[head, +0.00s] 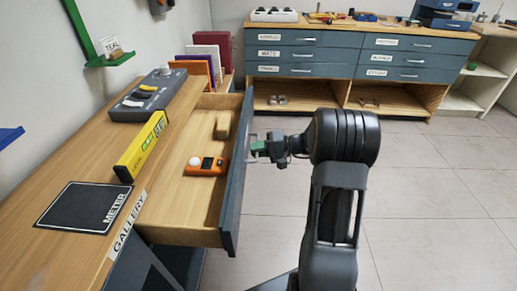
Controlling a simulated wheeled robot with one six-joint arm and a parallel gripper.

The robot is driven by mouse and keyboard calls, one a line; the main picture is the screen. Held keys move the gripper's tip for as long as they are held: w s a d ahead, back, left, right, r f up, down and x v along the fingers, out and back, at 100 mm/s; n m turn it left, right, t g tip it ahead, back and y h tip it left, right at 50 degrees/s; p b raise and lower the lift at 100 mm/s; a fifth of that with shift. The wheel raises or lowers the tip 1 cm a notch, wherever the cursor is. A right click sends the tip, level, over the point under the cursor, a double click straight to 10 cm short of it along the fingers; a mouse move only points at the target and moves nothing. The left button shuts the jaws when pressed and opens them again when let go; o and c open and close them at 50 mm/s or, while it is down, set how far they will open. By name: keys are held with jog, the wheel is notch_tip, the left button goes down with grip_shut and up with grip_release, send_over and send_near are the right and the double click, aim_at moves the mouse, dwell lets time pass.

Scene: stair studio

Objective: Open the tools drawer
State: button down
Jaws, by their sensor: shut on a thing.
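A wooden drawer with a dark blue-grey front (235,190) stands pulled out from the wooden bench on the left. Its front faces away to the right, so any label on it is hidden and I cannot read whether it is the tools drawer. My gripper (259,147) is at the outer side of this front, shut on its handle, which is mostly hidden by the jaws. Inside the drawer lie an orange device (208,166) with a white ball and a small wooden block (223,125).
A cabinet (357,60) with several shut, labelled drawers stands at the back. The tiled floor (440,190) on the right is clear.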

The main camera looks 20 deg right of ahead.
jog(key=shift+s+f, duration=0.1)
jog(key=shift+s, duration=0.1)
jog(key=c, duration=1.2)
grip_release()
jog(key=shift+d, duration=0.1)
jog(key=p+v, duration=0.2)
jog(key=v, duration=1.1)
jog(key=shift+d+p, duration=0.35)
jog(key=shift+d, duration=0.05)
jog(key=shift+a+r, duration=0.1)
jog(key=shift+r, duration=0.2)
jog(key=s+a+r+n+g+h+p, duration=0.1)
jog(key=s+a+r+g+h+p, duration=0.2)
jog(key=a+r+p, duration=0.35)
jog(key=s+a+r+n+g+h+p, duration=0.1)
jog(key=s+a+r+g+h+p, duration=0.15)
jog(key=a+r+p, duration=0.45)
jog(key=s+a+r+n+t+h+p, duration=0.1)
jog(key=s+a+r+h+p, duration=0.1)
jog(key=s+r+h+p, duration=0.2)
jog(key=s+a+r+n+t+h+p, duration=0.1)
jog(key=s+r+h+p, duration=0.3)
jog(key=r+p, duration=0.5)
notch_tip(320, 180, up, 3)
jog(key=shift+s+a+n+h, duration=0.35)
jog(key=shift+s+a+n, duration=0.25)
jog(key=shift+s+a, duration=0.25)
